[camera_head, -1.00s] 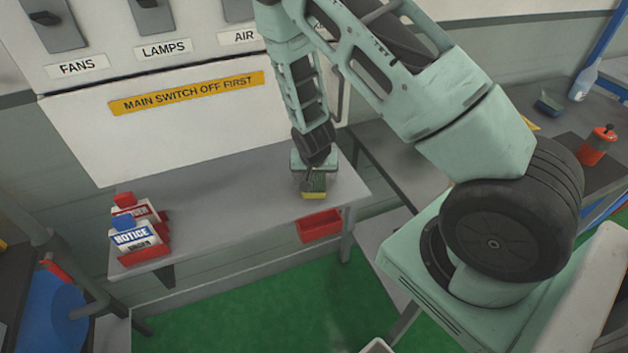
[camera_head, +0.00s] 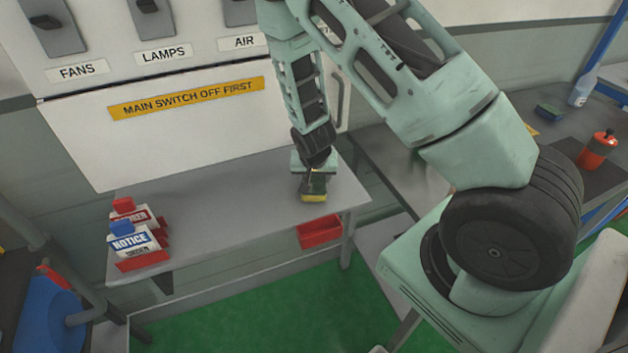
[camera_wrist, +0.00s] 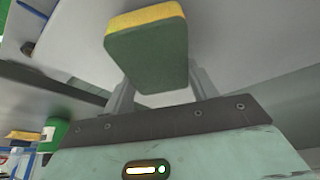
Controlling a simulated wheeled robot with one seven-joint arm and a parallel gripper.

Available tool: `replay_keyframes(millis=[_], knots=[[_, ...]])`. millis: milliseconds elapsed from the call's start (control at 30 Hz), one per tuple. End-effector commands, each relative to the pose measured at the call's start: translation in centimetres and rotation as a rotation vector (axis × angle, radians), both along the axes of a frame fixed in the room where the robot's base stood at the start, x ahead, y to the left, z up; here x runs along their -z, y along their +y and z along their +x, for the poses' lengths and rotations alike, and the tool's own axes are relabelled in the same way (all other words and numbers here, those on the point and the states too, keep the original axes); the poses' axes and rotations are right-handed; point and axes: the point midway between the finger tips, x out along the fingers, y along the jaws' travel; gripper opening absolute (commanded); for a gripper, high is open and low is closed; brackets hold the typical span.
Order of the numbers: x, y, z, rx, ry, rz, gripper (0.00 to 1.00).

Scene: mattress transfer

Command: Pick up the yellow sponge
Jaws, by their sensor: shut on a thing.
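The sponge (camera_head: 314,197), yellow with a dark green face, is between the fingers of my gripper (camera_head: 312,178) at the right part of the grey bench. In the wrist view the sponge (camera_wrist: 148,52) fills the space between the two grey fingers of my gripper (camera_wrist: 158,88), green face toward the camera and yellow edge at the top. My gripper is shut on it. I cannot tell whether the sponge still touches the bench top.
The grey bench (camera_head: 220,200) is mostly clear. Notice and danger sign boxes (camera_head: 135,238) stand at its left end. A red bin (camera_head: 320,232) hangs under its front edge. The switch panel (camera_head: 190,130) rises behind. A red container (camera_head: 597,150) stands far right.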

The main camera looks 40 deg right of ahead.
Motion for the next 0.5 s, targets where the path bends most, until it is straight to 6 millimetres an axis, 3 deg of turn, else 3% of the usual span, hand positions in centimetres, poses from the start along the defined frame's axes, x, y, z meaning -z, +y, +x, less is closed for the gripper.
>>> replay_keyframes(millis=[200,500], knots=[[-2.4,0.1,0.1,0.000,-0.005,0.002,0.34],[-2.0,4.4,-5.2,-0.005,-0.001,0.001,0.34]])
